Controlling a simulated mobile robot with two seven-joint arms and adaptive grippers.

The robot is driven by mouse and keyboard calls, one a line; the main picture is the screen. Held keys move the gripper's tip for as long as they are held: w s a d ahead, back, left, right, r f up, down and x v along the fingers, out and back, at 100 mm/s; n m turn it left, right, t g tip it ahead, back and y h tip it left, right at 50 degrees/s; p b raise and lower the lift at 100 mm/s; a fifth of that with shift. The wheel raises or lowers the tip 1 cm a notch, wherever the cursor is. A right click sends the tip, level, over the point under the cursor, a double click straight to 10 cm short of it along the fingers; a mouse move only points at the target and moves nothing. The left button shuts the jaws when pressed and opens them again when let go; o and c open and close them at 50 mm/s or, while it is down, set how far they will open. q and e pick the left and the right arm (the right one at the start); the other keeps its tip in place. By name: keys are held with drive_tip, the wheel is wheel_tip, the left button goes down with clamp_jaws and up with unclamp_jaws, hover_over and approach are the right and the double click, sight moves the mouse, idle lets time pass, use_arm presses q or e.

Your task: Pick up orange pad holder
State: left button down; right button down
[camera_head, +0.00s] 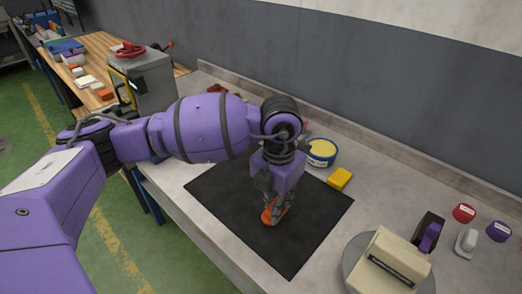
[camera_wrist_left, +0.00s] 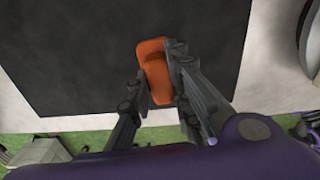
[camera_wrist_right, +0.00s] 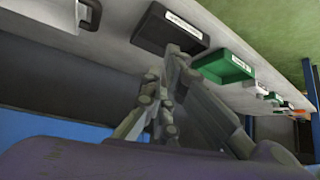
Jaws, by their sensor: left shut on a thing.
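The orange pad holder (camera_head: 267,217) is at the black mat (camera_head: 315,225) on the bench. It also shows in the left wrist view (camera_wrist_left: 152,58), seen from above, long and rounded. My left gripper (camera_head: 274,206) points down and is shut on it, with one finger on each side. The fingers hide part of the holder. I cannot tell whether it touches the mat. My right gripper (camera_wrist_right: 168,65) is away from the holder, its fingers close together with nothing seen between them.
A yellow block (camera_head: 340,178) and a yellow-topped tub (camera_head: 322,152) stand behind the mat. A beige device (camera_head: 390,262) sits on a round plate at right, near small red (camera_head: 464,213) and purple (camera_head: 498,231) items. Black (camera_wrist_right: 170,30) and green (camera_wrist_right: 222,67) bins are near my right gripper.

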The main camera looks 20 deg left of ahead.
use_arm(q)
drive_tip(key=s+d+r, duration=0.4)
drive_tip(key=s+r, duration=0.6)
drive_tip(key=s, duration=0.3)
drive_tip(key=shift+s+d, duration=0.2)
drive_tip(key=c, duration=2.3)
unclamp_jaws()
clamp_jaws()
